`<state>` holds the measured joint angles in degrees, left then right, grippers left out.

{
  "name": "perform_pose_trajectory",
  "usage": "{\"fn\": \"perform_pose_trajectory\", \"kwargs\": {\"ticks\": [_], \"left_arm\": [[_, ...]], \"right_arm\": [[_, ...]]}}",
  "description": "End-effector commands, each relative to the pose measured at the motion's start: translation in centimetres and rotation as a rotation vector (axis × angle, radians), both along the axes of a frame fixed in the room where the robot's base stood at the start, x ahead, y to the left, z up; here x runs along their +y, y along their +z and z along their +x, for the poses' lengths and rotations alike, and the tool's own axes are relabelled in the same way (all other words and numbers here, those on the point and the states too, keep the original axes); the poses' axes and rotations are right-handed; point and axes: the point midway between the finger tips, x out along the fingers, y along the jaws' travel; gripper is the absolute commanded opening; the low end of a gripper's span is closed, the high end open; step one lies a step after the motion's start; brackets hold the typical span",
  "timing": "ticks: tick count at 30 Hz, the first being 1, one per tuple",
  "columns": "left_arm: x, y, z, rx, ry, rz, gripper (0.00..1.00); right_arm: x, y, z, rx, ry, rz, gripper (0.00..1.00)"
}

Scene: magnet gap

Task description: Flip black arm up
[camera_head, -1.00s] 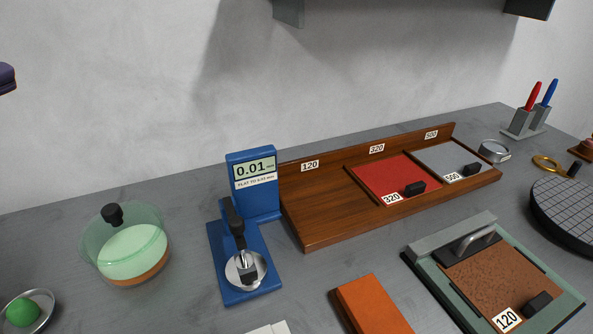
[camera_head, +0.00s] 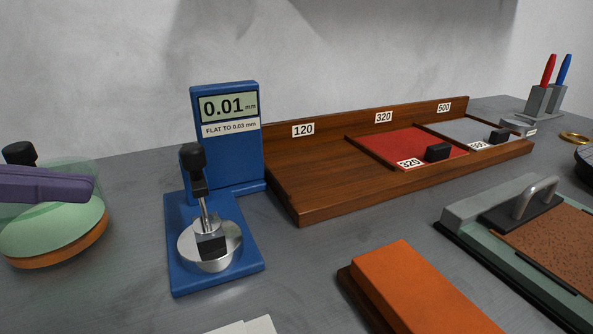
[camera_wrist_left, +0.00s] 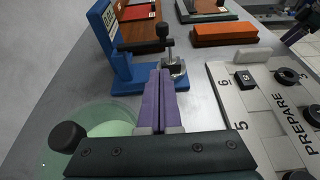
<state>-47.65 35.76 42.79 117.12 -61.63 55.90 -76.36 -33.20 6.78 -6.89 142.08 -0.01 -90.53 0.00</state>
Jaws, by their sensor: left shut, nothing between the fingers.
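The blue gauge (camera_head: 226,150) stands left of centre in the head view, its display reading 0.01 mm. Its black arm (camera_head: 197,175) has a black knob at the top and slants down to a black foot at a round metal disc (camera_head: 225,258). My left gripper (camera_head: 90,187) is at the left edge, over the green-lidded bowl, with purple fingers shut and empty. A dark purple shape at that view's upper right may be my right gripper (camera_wrist_left: 298,30).
The green-lidded bowl (camera_head: 45,225) is left of the gauge. A wooden rack (camera_head: 320,190) with red and grey plates stands behind and right. An orange block (camera_head: 415,290) lies front right. A numbered white board (camera_wrist_left: 265,115) shows in the wrist view.

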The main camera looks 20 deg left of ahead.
Motion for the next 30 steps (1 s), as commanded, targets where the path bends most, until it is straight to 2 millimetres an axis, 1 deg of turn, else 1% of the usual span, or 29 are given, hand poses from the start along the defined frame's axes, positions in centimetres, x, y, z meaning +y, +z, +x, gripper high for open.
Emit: {"fn": "perform_pose_trajectory", "kwargs": {"ticks": [5, 8, 11, 21, 25, 30], "left_arm": [[-0.1, 0.0, 0.1, 0.0, 0.001, -0.003, 0.0], [-0.4, -0.1, 0.4, 0.0, -0.001, -0.003, 0.0], [-1.2, -0.5, 1.4, -0.001, -0.001, -0.004, 0.0], [-4.8, -2.5, 5.7, -0.004, 0.001, -0.002, 0.0], [-5.6, -3.0, 6.7, -0.001, 0.003, -0.005, 0.0], [-6.1, -3.2, 7.2, 0.0, 0.003, -0.004, 0.0]], "right_arm": [[-0.1, 0.0, 0.0, 0.0, 0.002, -0.004, 0.69], [-0.1, 0.0, 0.0, 0.0, 0.003, -0.004, 0.69], [-0.1, -0.1, 0.0, 0.0, 0.003, -0.004, 0.69], [-0.1, -0.4, 0.0, 0.0, 0.003, -0.004, 0.69], [-0.1, -0.3, 0.0, 0.0, 0.002, -0.004, 0.69], [-0.1, -0.3, 0.0, 0.0, 0.002, -0.004, 0.69]]}}
